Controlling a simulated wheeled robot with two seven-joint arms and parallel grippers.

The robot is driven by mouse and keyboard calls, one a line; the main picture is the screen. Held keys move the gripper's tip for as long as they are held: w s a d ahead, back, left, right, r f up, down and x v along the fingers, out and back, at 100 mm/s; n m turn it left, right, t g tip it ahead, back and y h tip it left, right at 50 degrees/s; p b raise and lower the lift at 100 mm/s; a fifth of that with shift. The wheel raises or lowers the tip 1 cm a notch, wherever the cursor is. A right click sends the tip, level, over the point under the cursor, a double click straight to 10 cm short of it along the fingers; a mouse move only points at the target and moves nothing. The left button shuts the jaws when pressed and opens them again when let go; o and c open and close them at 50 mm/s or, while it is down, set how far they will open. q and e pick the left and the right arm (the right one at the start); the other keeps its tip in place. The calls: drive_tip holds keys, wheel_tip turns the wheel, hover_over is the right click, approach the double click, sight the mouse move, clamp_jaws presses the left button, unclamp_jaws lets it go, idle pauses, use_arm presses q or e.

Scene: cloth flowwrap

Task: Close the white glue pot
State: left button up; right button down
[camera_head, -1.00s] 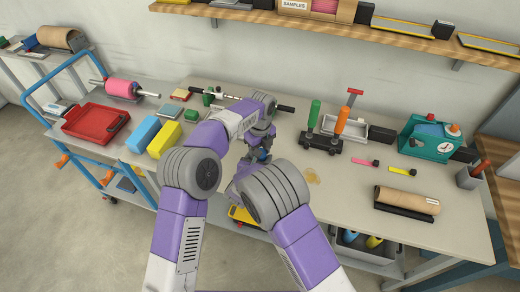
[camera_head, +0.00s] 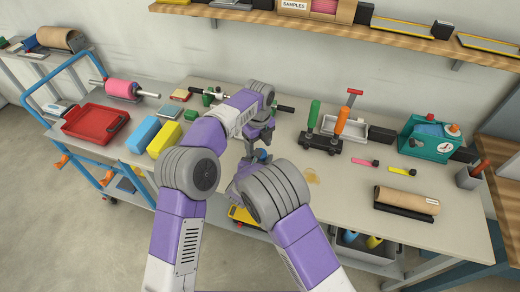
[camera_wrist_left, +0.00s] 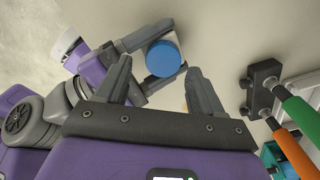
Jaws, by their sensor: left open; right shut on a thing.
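The white glue pot (camera_wrist_left: 150,70) shows in the left wrist view as a pale edge beside a round blue lid (camera_wrist_left: 163,58), which covers its top. I cannot tell whether the lid is fully seated. My right gripper (camera_head: 257,162) is shut on the pot, with one finger on each side. In the head view the blue lid (camera_head: 262,154) is a small patch above the right gripper; the pot is mostly hidden. My left gripper (camera_wrist_left: 160,77) is open and empty, its fingers apart from the lid, which appears beyond and between the fingertips.
A black stand (camera_head: 320,142) with green and orange handles is right of the grippers. A yellow block (camera_head: 164,139) and a blue block (camera_head: 142,134) lie to the left.

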use_arm(q)
drive_tip(key=shift+r, duration=0.5)
use_arm(e)
drive_tip(key=shift+d+f, duration=0.1)
use_arm(q)
drive_tip(key=shift+d, duration=0.15)
drive_tip(key=o, duration=0.5)
use_arm(e)
drive_tip(key=shift+a, duration=0.2)
use_arm(q)
wheel_tip(320, 180, up, 8)
drive_tip(key=shift+f, duration=0.2)
use_arm(e)
drive_tip(key=shift+c, duration=0.8)
unclamp_jaws()
